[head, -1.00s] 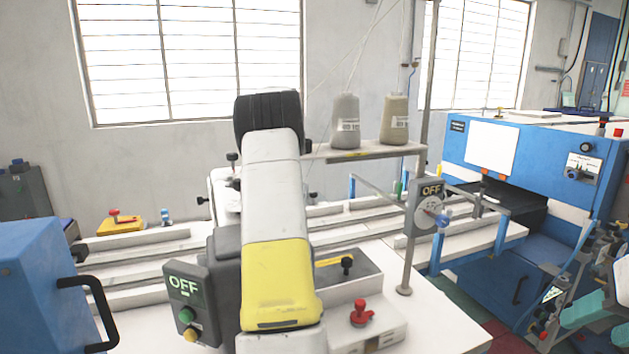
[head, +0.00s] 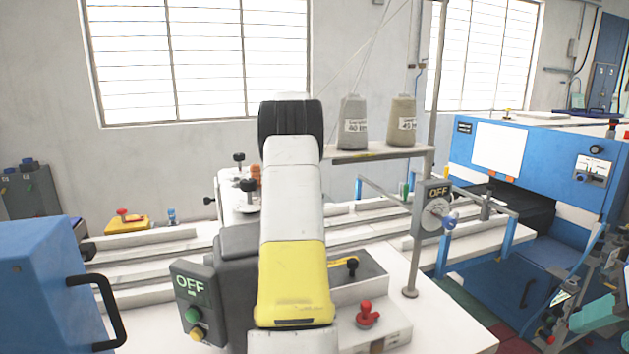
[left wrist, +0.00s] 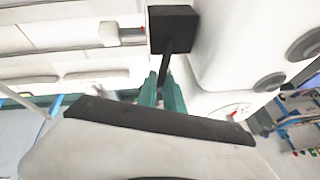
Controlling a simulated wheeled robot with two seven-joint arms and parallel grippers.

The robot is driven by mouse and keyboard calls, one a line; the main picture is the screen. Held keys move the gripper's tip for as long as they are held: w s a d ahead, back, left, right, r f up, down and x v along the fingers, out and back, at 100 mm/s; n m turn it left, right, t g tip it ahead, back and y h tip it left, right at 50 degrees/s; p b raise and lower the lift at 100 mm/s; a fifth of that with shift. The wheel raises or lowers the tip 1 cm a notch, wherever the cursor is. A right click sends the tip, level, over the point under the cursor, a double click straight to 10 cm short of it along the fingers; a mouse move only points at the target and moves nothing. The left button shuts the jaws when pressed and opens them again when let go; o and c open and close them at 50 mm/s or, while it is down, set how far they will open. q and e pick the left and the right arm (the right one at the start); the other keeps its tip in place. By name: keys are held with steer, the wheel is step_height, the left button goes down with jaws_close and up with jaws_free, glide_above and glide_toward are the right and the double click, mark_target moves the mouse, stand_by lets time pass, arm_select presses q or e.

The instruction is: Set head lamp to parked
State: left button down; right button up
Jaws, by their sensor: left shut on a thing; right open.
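My left arm stands in the middle of the head view, and its gripper is hidden behind it there. In the left wrist view my left gripper (left wrist: 161,94) has its teal fingers shut on the dark stem (left wrist: 167,67). The stem ends in a black block (left wrist: 173,28) beside a white machine body (left wrist: 232,40). I cannot tell for sure whether this block is the head lamp. My right gripper (head: 597,314) is open and empty at the lower right of the head view.
A grey switch box (head: 195,305) reads OFF at lower left; another OFF panel (head: 436,204) hangs on the thread-stand post. Two thread cones (head: 353,124) stand on a shelf. A blue machine (head: 545,165) stands right, a blue cabinet (head: 38,285) left. A red knob (head: 367,315) sits in front.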

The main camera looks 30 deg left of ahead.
arm_select(q)
steer(key=c, duration=1.5)
jaws_free()
steer(key=v, duration=0.8)
steer(key=shift+w+f, duration=0.1)
